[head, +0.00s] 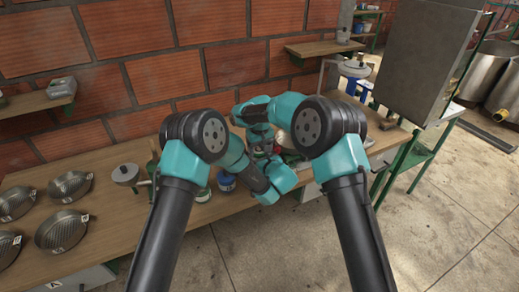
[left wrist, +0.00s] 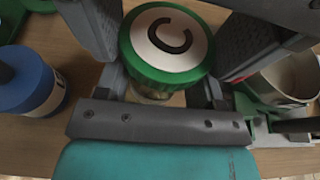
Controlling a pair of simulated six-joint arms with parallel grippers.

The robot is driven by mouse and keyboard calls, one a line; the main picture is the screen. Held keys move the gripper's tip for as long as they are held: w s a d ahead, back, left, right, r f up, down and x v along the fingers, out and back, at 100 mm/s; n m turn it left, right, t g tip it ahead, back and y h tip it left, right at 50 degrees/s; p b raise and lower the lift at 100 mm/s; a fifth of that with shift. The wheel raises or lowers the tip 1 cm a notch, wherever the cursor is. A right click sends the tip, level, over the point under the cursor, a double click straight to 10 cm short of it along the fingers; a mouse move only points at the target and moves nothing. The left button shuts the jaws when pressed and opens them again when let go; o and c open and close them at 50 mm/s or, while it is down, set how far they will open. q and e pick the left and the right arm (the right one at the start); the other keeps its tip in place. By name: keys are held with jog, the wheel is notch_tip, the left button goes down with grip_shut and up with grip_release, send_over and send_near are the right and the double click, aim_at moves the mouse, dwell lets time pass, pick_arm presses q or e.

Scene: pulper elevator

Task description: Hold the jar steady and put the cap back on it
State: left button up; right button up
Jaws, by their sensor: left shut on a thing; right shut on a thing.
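The green cap (left wrist: 165,45), with a white disc and a black letter C, sits over the clear jar (left wrist: 150,93) in the left wrist view. Only a small part of the jar shows below it, and I cannot tell whether the cap is seated. My left gripper (left wrist: 160,88) is shut on the jar under the cap. My right gripper (left wrist: 168,50) is shut on the cap, its dark grey fingers flanking it from above. In the head view both hands meet over the bench, and my arms hide most of the jar and cap.
A blue container (left wrist: 28,82) stands left of the jar and also shows in the head view (head: 226,181). A metal pot (left wrist: 290,78) is close on the right. Several round pans (head: 62,230) stand on the wooden bench (head: 115,215). A brick wall (head: 150,78) runs behind.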

pick_arm(q)
jog(key=shift+w+r, duration=0.15)
jog(key=shift+r, duration=0.4)
pick_arm(e)
jog(key=shift+s+d+f, duration=0.15)
jog(key=shift+f, duration=0.25)
pick_arm(q)
jog(key=shift+a, duration=0.1)
jog(key=shift+f, duration=0.1)
pick_arm(e)
jog(key=shift+s+r, duration=0.1)
jog(key=shift+r, duration=0.25)
